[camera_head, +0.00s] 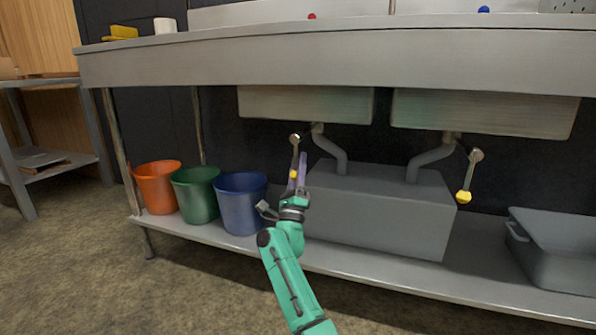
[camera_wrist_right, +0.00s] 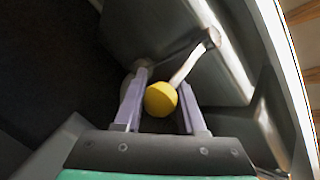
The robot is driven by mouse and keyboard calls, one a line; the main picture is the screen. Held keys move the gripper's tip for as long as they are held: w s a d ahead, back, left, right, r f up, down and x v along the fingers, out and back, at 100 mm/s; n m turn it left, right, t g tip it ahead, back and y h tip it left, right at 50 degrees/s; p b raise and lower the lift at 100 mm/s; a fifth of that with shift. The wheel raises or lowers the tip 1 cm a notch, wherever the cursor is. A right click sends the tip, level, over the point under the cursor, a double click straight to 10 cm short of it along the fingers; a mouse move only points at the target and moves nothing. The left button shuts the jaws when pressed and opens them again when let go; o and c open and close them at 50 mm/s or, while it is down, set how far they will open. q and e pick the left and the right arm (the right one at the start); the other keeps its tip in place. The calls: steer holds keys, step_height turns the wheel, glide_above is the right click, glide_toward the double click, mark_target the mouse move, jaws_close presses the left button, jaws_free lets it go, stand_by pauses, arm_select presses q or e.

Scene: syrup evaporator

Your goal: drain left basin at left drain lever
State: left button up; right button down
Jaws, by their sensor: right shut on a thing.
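The left basin (camera_head: 300,104) hangs under the steel counter, with a drain pipe (camera_head: 332,150) curving down from it into a grey box. The left drain lever (camera_head: 295,146) is a metal rod hanging down beside that pipe, with a yellow knob at its lower end. My right gripper (camera_head: 298,174) reaches up to the lever from below and is shut on its knob. In the right wrist view, the yellow knob (camera_wrist_right: 160,99) sits between the two lilac fingers, and the rod slants up to the right. The basin's inside is hidden. My left gripper is out of view.
The right basin (camera_head: 483,113) has its own yellow-knobbed lever (camera_head: 470,178). The grey box (camera_head: 380,210) stands on the lower shelf. Orange (camera_head: 158,187), green (camera_head: 196,194) and blue (camera_head: 240,203) buckets stand left of my gripper. A grey tub (camera_head: 560,250) is at the right.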

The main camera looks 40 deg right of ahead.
steer(key=shift+w+a+r, duration=0.1)
steer(key=shift+a+r, duration=0.05)
steer(key=shift+a, duration=0.1)
steer(key=c, duration=0.5)
jaws_free()
steer(key=shift+c, duration=0.2)
steer(key=shift+o, duration=0.3)
steer(key=shift+a, duration=0.1)
steer(key=shift+f, duration=0.25)
steer(key=p+v, duration=0.4)
steer(key=v, duration=1)
